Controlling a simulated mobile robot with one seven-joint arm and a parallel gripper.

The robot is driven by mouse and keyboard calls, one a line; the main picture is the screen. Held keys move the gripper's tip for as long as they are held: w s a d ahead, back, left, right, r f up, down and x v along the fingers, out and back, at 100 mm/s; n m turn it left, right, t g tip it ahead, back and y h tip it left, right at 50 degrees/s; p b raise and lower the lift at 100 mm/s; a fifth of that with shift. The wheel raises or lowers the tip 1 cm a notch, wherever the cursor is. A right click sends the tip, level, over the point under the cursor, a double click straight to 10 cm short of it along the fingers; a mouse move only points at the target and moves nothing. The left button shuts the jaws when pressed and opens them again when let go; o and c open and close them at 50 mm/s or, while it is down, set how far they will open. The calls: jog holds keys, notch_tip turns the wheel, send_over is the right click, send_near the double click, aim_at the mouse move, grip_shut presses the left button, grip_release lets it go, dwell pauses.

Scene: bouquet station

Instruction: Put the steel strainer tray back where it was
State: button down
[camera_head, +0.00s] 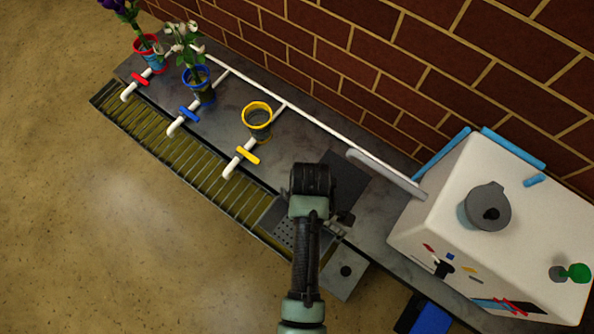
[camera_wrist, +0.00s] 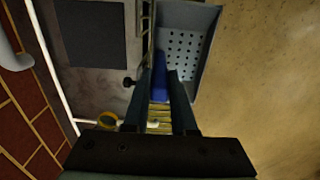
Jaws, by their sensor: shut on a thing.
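The steel strainer tray (camera_head: 288,232) is a grey pan with a perforated floor, at the right end of the slatted trough in the head view. My arm covers its right part. In the wrist view the strainer tray (camera_wrist: 186,45) lies just beyond my fingertips, with its holes showing. My gripper (camera_wrist: 161,74) is shut on a blue piece at the tray's near edge, which looks like its handle. I cannot tell whether the tray rests on the trough or hangs just above it.
The slatted trough (camera_head: 165,150) runs along the front of the stone counter (camera_head: 225,118). White taps stand above it, with a yellow bucket (camera_head: 257,122) and flower buckets behind. A dark square mat (camera_head: 345,178) lies beside my arm. A white box (camera_head: 470,215) stands at the right.

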notch_tip(320, 180, down, 19)
jog(key=b, duration=1.2)
jog(key=shift+r, duration=0.15)
jog(key=shift+f, duration=0.2)
jog(key=c, duration=0.7)
grip_release()
jog(key=shift+r, duration=0.15)
